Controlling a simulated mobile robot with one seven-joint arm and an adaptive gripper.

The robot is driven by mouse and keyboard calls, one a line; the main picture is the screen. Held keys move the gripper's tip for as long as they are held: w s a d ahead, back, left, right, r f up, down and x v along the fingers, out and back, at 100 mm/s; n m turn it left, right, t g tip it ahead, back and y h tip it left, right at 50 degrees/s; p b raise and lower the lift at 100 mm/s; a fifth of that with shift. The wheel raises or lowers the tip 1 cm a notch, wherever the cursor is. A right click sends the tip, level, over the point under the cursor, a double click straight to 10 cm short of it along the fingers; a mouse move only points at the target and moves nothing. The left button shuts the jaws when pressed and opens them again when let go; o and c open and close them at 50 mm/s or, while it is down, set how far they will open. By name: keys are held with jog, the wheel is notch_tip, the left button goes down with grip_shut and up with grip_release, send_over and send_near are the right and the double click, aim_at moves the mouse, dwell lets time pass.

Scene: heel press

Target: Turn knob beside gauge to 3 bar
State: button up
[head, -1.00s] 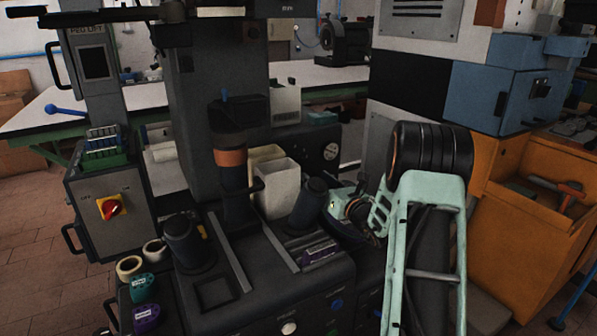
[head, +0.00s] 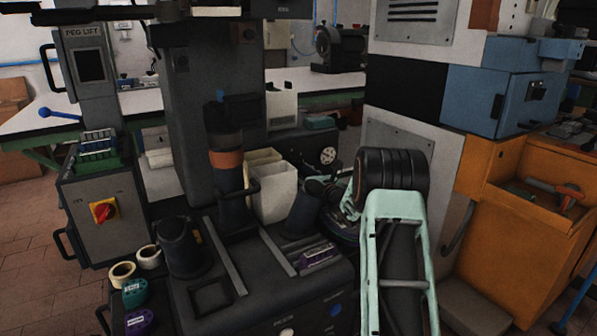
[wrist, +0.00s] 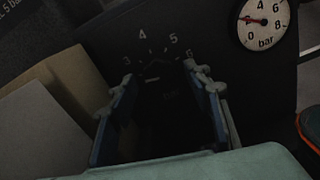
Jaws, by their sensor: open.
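The pressure gauge (wrist: 263,22) is a white dial marked in bar at the top right of the wrist view. Its red needle points left, between 0 and 4, at a value too small to read surely. It also shows in the head view (head: 328,156). The dark knob (wrist: 160,112) is hard to make out in shadow, below a printed scale (wrist: 143,35) reading 3, 4, 5 and 6. A short pale mark shows near its top. My gripper (wrist: 160,74) is open, its blue-grey fingers on either side of the knob area. Contact cannot be told. My arm mostly hides the gripper in the head view.
Pale bins (head: 274,192) stand left of my gripper, close to it in the wrist view (wrist: 45,125). A dark column with an orange band (head: 227,159) stands farther left. An orange cabinet (head: 520,245) stands right of my arm.

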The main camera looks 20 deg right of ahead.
jog(key=c, duration=1.2)
jog(key=shift+o, duration=0.2)
jog(key=m+p, duration=0.4)
jog(key=m, duration=0.1)
jog(key=shift+r, duration=0.2)
jog(key=shift+f+m+p, duration=0.15)
jog(key=shift+m+p, duration=1.2)
jog(key=shift+m, duration=0.05)
jog(key=o, duration=1.2)
jog(key=shift+c, duration=0.2)
jog(key=shift+s, duration=0.1)
